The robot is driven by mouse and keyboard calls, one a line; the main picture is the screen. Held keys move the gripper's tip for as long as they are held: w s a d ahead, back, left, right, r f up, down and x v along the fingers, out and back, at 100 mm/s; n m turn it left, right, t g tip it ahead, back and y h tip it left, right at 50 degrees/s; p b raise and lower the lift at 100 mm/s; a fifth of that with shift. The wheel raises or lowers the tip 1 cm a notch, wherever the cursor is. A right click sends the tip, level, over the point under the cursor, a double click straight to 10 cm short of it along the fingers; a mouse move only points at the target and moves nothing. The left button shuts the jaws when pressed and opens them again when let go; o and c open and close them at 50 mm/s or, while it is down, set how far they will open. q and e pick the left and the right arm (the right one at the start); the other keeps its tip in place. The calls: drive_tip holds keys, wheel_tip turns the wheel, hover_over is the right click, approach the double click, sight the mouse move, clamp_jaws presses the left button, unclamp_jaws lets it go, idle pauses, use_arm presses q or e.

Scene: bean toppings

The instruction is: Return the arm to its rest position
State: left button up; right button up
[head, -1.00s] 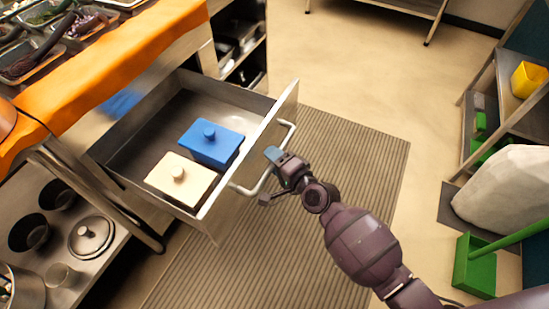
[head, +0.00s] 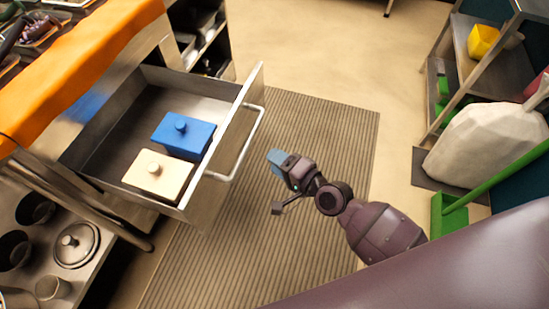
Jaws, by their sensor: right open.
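My right arm reaches in from the lower right in the head view. Its gripper (head: 276,183) is open and empty, over the striped mat and to the right of the drawer handle (head: 240,146), with a clear gap between them. The metal drawer (head: 102,109) stands pulled open. A blue lidded box (head: 192,143) and a cream lidded box (head: 157,182) sit inside it, side by side. My left gripper is not in view.
A striped mat (head: 327,118) covers the floor. A shelf with a yellow container (head: 482,40), a white sack (head: 478,146) and a green dustpan (head: 449,217) are at the right. Pots and a lid (head: 75,243) stand at lower left.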

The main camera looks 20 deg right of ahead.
use_arm(q)
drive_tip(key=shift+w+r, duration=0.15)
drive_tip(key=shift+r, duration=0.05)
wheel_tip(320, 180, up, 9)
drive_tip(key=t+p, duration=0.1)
drive_tip(key=p, duration=1)
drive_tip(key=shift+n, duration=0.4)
use_arm(e)
drive_tip(key=s+d+r+n+g+h, duration=0.1)
drive_tip(key=s+d+n, duration=0.3)
drive_tip(key=s, duration=0.4)
drive_tip(key=s+d+r+n+g+h, duration=0.1)
drive_tip(key=s+d+r+n+h, duration=0.2)
drive_tip(key=s, duration=0.5)
drive_tip(key=s+d+r+n+h, duration=0.3)
drive_tip(key=s+d+n+h, duration=0.1)
drive_tip(key=s+d, duration=0.3)
drive_tip(key=shift+s+d+n+g, duration=0.25)
drive_tip(key=shift+s+n+g, duration=0.25)
drive_tip(key=shift+s, duration=0.55)
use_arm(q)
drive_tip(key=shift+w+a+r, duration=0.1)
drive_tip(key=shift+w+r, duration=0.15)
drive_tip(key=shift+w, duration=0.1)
use_arm(e)
drive_tip(key=shift+f, duration=0.1)
